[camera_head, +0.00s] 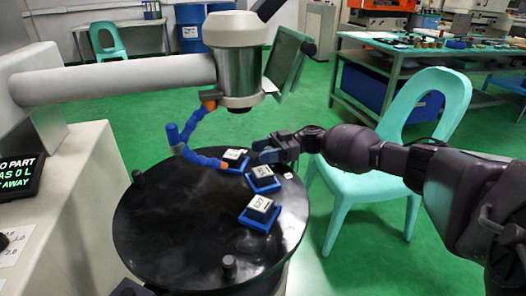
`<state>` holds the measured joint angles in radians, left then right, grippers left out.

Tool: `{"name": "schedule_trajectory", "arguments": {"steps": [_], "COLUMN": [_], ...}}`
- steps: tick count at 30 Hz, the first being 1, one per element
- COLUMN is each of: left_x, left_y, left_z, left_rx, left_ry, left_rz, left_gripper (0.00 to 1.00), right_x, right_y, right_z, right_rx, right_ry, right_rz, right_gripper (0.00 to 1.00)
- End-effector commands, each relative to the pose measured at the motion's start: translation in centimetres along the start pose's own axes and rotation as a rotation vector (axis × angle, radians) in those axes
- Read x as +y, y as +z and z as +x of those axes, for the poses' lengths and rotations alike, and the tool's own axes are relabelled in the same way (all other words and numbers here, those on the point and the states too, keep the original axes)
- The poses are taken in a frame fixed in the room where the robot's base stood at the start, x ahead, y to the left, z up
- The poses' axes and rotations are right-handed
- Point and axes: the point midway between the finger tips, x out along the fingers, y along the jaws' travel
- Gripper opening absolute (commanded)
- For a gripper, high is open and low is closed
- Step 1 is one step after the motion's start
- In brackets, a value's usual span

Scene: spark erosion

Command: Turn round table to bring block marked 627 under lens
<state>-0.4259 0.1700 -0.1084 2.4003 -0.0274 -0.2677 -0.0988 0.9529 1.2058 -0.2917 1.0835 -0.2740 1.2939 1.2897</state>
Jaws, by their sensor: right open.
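The black round table (175,228) fills the lower middle. Three pale blocks in blue holders sit on its right side: a far block (233,155), a middle block (264,172) and a near block (260,204). Their tops carry dark marks too small to read surely, so I cannot tell which is 627. The lens head (240,85), a grey cylinder on a white arm, hangs above the table's far side. My right gripper (261,151) is open just above and beside the far and middle blocks; contact is unclear. My left gripper is out of view.
Dark pegs stand on the table's left rim (138,177) and near rim (229,265). A blue jointed hose (195,155) with an orange tip reaches down by the far block. A turquoise chair (375,190) stands right of the table. A pale cabinet (75,215) borders the left.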

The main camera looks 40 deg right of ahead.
Motion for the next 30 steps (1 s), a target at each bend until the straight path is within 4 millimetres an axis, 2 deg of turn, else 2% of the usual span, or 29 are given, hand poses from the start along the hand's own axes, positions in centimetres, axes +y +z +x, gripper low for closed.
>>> {"name": "schedule_trajectory", "arguments": {"steps": [4, 8, 21, 25, 30], "left_x": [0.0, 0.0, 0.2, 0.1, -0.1], "left_y": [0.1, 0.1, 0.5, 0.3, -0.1], "left_z": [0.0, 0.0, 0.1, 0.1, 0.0], "left_rx": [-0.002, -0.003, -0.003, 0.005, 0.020], "left_ry": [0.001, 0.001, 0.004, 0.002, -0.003], "left_rz": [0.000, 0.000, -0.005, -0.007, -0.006], "left_gripper": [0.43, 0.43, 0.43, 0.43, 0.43], "right_x": [0.0, 0.1, 0.0, 0.0, 0.0], "right_y": [0.0, 0.0, 0.2, 0.1, 0.0], "right_z": [-0.4, -1.7, -9.1, -10.3, -10.8], "right_rx": [-0.001, -0.002, -0.003, -0.001, 0.000], "right_ry": [0.002, 0.003, 0.002, 0.001, 0.000], "right_rz": [0.000, 0.000, 0.002, 0.001, 0.000], "right_gripper": [0.53, 0.53, 0.53, 0.53, 0.53]}}
